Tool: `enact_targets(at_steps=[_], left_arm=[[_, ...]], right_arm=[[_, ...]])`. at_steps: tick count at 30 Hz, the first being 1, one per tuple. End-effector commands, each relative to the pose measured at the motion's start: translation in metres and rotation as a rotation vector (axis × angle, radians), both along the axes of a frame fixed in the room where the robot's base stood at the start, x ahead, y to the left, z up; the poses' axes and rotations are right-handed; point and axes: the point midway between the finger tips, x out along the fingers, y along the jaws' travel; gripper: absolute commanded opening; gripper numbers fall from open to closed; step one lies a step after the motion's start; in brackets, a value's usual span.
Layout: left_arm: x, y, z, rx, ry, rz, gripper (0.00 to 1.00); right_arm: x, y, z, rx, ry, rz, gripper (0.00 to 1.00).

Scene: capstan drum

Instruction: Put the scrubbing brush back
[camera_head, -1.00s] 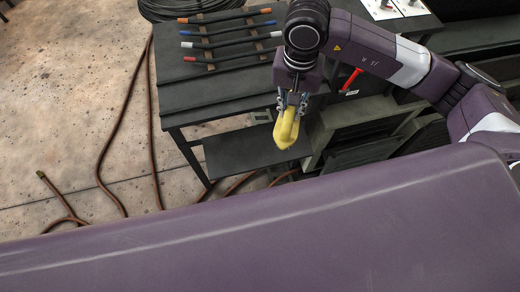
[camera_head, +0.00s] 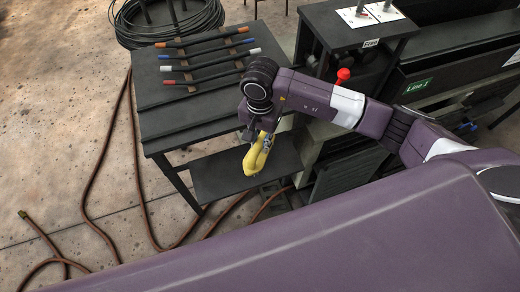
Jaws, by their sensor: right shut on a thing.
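A yellow thing (camera_head: 254,160), which looks like the scrubbing brush, hangs below my right gripper (camera_head: 258,141). The right gripper is shut on it and points down. They are in front of the dark work table (camera_head: 176,128), over its lower shelf (camera_head: 222,178). The brush's bristles cannot be made out. My left gripper is not in view.
Several rods with coloured ends (camera_head: 210,57) lie in a rack on the table top. A cable coil (camera_head: 170,24) lies behind it. A brown hose (camera_head: 135,160) runs over the floor at left. A red-knobbed lever (camera_head: 343,74) stands by the machine at right.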

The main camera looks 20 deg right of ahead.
Motion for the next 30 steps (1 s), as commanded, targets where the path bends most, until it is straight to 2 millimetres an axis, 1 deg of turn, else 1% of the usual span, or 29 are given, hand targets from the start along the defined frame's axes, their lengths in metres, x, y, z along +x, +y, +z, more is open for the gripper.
enact_targets(at_steps=[7, 13, 15, 21, 25, 26, 30], left_arm=[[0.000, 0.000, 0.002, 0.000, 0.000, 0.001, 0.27], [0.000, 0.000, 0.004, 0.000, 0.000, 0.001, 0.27], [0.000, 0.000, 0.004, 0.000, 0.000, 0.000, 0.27], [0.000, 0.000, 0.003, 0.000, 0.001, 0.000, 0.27], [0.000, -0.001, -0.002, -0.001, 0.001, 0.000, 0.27], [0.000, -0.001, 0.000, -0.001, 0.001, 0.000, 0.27], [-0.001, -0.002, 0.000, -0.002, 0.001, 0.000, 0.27]], right_arm=[[0.000, 0.000, -0.019, 0.001, 0.001, 0.000, 0.00], [0.000, 0.000, -0.048, 0.001, 0.002, -0.001, 0.00], [0.001, 0.000, -0.051, 0.000, -0.001, -0.001, 0.00], [0.001, 0.000, -0.051, 0.001, -0.002, 0.000, 0.00], [0.001, 0.000, -0.056, 0.000, -0.001, 0.000, 0.00], [0.001, 0.000, -0.055, 0.000, -0.001, 0.000, 0.20], [0.000, 0.000, -0.054, 0.000, -0.001, 0.000, 0.35]])
